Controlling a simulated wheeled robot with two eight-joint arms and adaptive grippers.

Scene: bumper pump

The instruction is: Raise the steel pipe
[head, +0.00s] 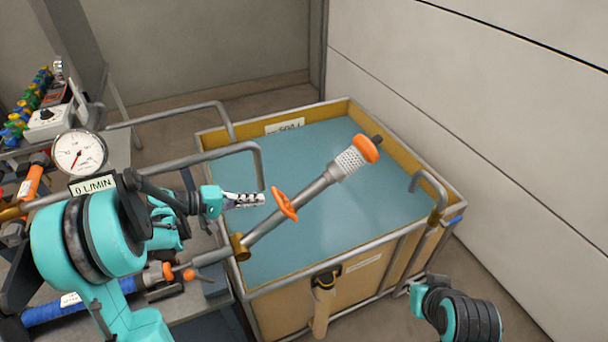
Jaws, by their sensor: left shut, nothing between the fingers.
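The steel pipe (318,187) slants up over the water of the tank. It has an orange ring handle (284,204) partway along and a perforated strainer (348,162) with an orange end at its upper right. Its lower left end runs to an orange-handled fitting near the tank's left edge. My left gripper (258,199) is shut and empty, just left of the orange ring; I cannot tell whether it touches it.
The yellow-walled tank (417,182) with grey rails holds blue water. A round gauge (78,155) with a sign reading 0 L/MIN stands at the left. A bench (118,150) with valves and a blue hose (50,310) lies left. Floor and wall are clear at right.

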